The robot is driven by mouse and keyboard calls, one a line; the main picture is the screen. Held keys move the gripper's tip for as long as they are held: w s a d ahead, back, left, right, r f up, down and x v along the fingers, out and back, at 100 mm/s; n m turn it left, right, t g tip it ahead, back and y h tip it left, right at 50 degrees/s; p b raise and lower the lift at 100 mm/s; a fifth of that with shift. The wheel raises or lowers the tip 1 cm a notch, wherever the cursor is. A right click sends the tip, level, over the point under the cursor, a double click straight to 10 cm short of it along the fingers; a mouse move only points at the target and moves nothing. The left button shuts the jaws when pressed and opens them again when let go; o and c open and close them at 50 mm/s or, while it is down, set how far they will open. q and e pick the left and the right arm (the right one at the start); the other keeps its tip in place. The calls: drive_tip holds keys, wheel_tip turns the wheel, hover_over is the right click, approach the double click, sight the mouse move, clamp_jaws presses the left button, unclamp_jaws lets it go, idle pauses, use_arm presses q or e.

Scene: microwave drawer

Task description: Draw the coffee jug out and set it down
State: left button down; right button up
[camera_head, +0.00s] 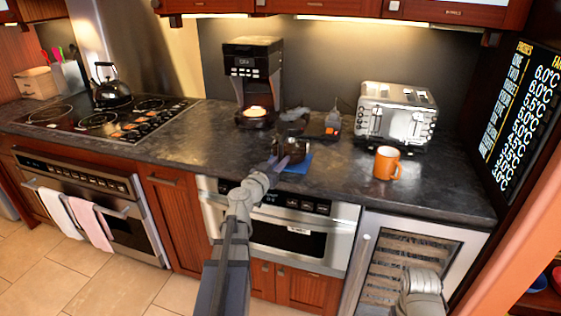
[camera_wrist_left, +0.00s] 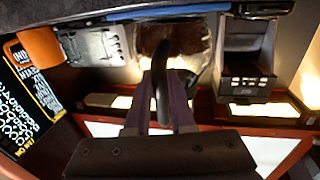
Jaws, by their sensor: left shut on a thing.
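The coffee jug (camera_head: 291,127) is dark and glassy and is out in front of the coffee maker (camera_head: 253,72), at the blue mat (camera_head: 297,164) on the counter. My left gripper (camera_head: 286,158) is shut on the jug's black handle. In the left wrist view, which is upside down, the handle stands between the fingers (camera_wrist_left: 160,100), with the brown jug (camera_wrist_left: 178,42) behind it. I cannot tell whether the jug's base touches the mat. My right arm shows at the lower right, but its gripper does not.
An orange mug (camera_head: 387,163) and a silver toaster (camera_head: 395,113) stand to the right. A small dark device with an orange part (camera_head: 332,124) is close to the jug's right. A kettle (camera_head: 111,88) sits on the stove at left. The counter (camera_head: 205,150) left of the jug is clear.

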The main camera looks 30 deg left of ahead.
use_arm(q)
drive_tip(key=shift+f+b, duration=0.25)
drive_tip(key=shift+b, duration=0.05)
idle(0.6)
drive_tip(key=c, duration=0.7)
unclamp_jaws()
drive_tip(key=shift+s, duration=0.2)
drive_tip(key=s, duration=0.7)
drive_tip(key=shift+s+d, duration=0.15)
drive_tip(key=shift+s, duration=0.1)
